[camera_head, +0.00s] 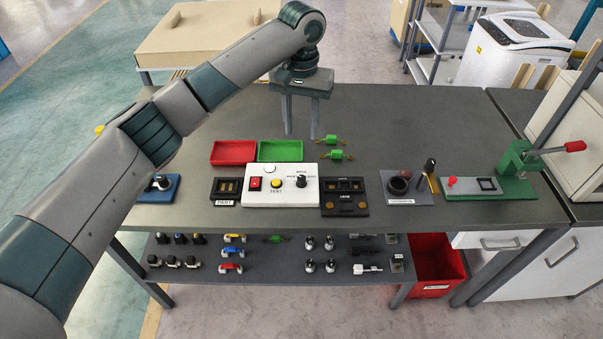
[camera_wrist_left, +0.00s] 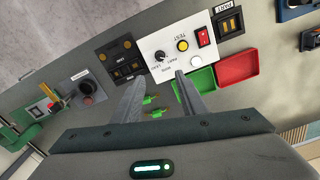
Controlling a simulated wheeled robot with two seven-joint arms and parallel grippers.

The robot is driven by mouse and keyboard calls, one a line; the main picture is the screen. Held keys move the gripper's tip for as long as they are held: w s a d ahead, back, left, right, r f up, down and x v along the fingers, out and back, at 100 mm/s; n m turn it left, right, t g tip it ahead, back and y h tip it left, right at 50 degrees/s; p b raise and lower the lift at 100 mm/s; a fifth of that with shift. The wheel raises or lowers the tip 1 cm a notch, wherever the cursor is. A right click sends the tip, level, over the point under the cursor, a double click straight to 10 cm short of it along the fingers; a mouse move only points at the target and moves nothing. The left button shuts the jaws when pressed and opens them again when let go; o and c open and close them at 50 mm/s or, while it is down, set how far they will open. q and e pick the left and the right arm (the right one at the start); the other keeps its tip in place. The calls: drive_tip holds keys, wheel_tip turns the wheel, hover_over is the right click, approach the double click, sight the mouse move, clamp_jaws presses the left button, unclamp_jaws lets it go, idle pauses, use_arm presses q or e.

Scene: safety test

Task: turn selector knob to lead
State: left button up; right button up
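The selector knob (camera_head: 301,181) is a small black knob on the right part of a white test box (camera_head: 283,198). In the left wrist view the knob (camera_wrist_left: 160,56) shows near the box's edge, with printed labels around it too small to read surely. The box also has a yellow TEST button (camera_head: 276,184), a red switch (camera_head: 255,183) and a round white lamp (camera_head: 270,169). My left gripper (camera_head: 301,135) points down above the table behind the box, fingers apart, with nothing held. It is clear of the knob. My right gripper is not in view.
Red (camera_head: 234,152) and green (camera_head: 281,151) trays lie behind the box. Two green components (camera_head: 335,140) lie near the gripper. Black fixtures (camera_head: 345,197) flank the box. A green press (camera_head: 515,162) stands at right. Bare table (camera_head: 420,115) lies behind.

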sight(301, 177)
use_arm(q)
drive_tip(key=shift+f, duration=0.1)
wheel_tip(301, 177, down, 17)
drive_tip(key=p, duration=0.4)
drive_tip(key=shift+f, duration=0.1)
idle(0.3)
clamp_jaws()
